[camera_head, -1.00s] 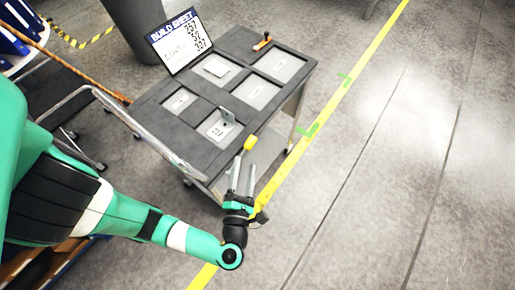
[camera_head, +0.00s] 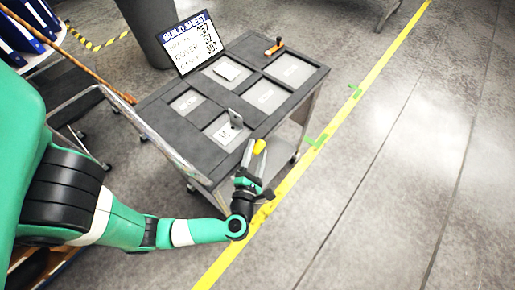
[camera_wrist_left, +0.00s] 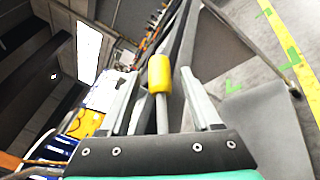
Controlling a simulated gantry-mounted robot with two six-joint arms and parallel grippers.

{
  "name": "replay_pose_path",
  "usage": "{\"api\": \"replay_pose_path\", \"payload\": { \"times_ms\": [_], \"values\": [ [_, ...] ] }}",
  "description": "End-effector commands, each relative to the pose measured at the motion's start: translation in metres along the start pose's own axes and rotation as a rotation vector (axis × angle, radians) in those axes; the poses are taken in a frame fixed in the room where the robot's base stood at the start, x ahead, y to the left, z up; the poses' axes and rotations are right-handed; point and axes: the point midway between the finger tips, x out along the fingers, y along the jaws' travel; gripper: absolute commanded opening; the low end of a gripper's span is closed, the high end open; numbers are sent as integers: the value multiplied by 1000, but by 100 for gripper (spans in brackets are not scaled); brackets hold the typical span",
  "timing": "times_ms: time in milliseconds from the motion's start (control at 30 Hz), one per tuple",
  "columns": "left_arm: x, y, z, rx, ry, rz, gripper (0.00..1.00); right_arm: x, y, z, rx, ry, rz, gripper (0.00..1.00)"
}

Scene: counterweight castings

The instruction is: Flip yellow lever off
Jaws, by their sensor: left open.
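The yellow lever (camera_head: 259,146) stands at the near right corner of the grey cart (camera_head: 175,128). Its yellow tip and part of its grey shaft show in the left wrist view (camera_wrist_left: 159,73). My left gripper (camera_head: 255,161) is open at that corner. In the left wrist view its two fingers (camera_wrist_left: 160,90) stand on either side of the lever, with gaps visible on both sides. The lever's base is hidden behind the gripper. My right gripper is not in view.
The cart top has several recessed panels, one with a small upright bracket (camera_head: 231,130). A build sheet sign (camera_head: 193,43) stands at its back left, and an orange-handled part (camera_head: 274,46) at its far corner. Open floor with a yellow stripe (camera_head: 335,117) lies to the right.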

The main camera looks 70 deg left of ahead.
Motion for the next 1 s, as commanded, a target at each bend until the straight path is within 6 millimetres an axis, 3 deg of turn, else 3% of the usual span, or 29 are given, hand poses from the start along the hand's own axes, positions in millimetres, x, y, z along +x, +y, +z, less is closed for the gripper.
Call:
{"api": "replay_pose_path", "payload": {
  "times_ms": [133,400,767,1000],
  "values": [
    [13,0,-1,-1,1,1,64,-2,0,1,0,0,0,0],
    [15,0,0,0,-1,0,64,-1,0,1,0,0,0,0],
    [14,0,0,0,-1,0,1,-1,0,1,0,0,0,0],
    [14,0,0,0,-1,0,0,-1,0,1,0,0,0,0]
  ]
}}
